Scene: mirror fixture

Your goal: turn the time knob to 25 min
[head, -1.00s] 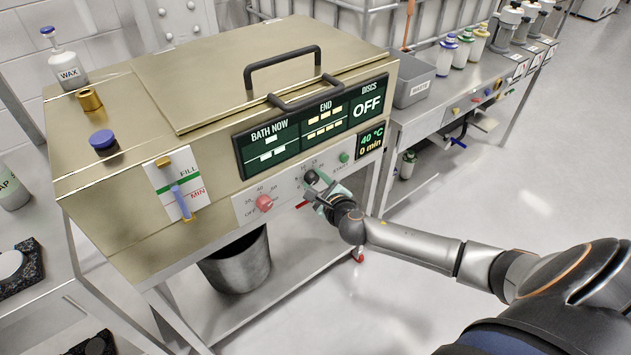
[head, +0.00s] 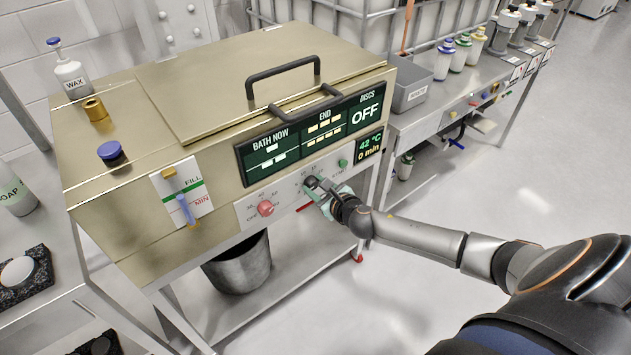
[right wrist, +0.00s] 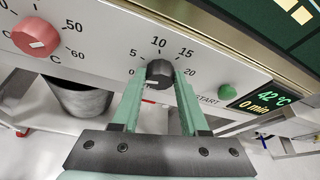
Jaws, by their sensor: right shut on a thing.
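The black time knob (right wrist: 159,72) sits on the pale front panel of the brass-coloured bath. Its white mark points down and left, by the 0 of a scale showing 0, 5, 10, 15 and 20; the rest of the scale is hidden. My right gripper (right wrist: 160,84) is shut on this knob, with one green finger on each side. In the head view the right gripper (head: 320,190) reaches the panel from the lower right and covers part of the scale. The small display (right wrist: 262,101) reads 42 °C and 0 min. My left gripper is not in view.
A red knob (right wrist: 36,37) with its own scale is left of the time knob. A green START button (right wrist: 229,90) is to its right. The lid handle (head: 283,75) and large display (head: 312,130) are above. A metal bucket (head: 240,262) stands below the panel.

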